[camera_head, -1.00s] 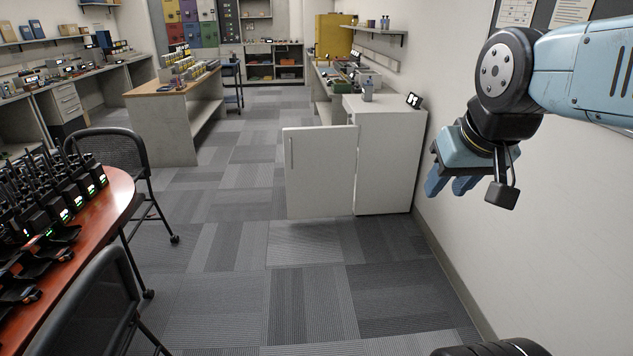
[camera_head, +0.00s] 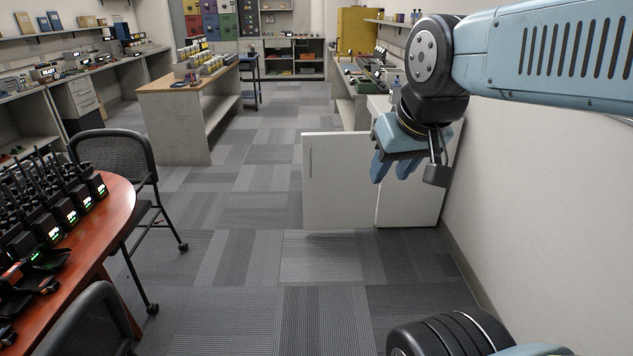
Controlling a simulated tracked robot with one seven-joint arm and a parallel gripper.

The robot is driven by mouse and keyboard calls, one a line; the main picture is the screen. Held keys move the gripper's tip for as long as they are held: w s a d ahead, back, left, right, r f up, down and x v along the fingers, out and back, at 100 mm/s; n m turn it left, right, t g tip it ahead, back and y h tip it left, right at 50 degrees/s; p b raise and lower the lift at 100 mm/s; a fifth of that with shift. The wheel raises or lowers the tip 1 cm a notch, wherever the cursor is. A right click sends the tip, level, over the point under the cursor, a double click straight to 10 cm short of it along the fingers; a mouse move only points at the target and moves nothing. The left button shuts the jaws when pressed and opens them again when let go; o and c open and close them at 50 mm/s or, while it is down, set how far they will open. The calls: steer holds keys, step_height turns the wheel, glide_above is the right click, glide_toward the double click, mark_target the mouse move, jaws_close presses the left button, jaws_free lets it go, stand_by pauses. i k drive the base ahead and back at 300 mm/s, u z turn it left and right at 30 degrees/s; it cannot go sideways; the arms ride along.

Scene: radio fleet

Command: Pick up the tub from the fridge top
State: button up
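The small white fridge (camera_head: 412,195) stands against the right wall, with its door (camera_head: 338,180) swung open to the left. My gripper (camera_head: 391,172) hangs in front of the fridge in the picture, its blue fingers pointing down with a gap between them and nothing seen in it. It looks open. My gripper and wrist cover most of the fridge top (camera_head: 378,104). The tub is largely or wholly hidden behind them, so I cannot make out its outline.
A round reddish table (camera_head: 110,215) with several radios stands at the left, with black chairs (camera_head: 115,160) beside it. A wood-topped workbench (camera_head: 180,115) stands farther back. The carpeted floor (camera_head: 240,240) in the middle is clear. The right wall (camera_head: 550,220) is close to my arm.

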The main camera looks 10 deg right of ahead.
mark_target(394, 94)
steer(key=z, duration=0.05)
steer(key=i, duration=0.85)
steer(key=z, duration=0.4)
steer(key=i, duration=1.9)
steer(key=z, duration=0.35)
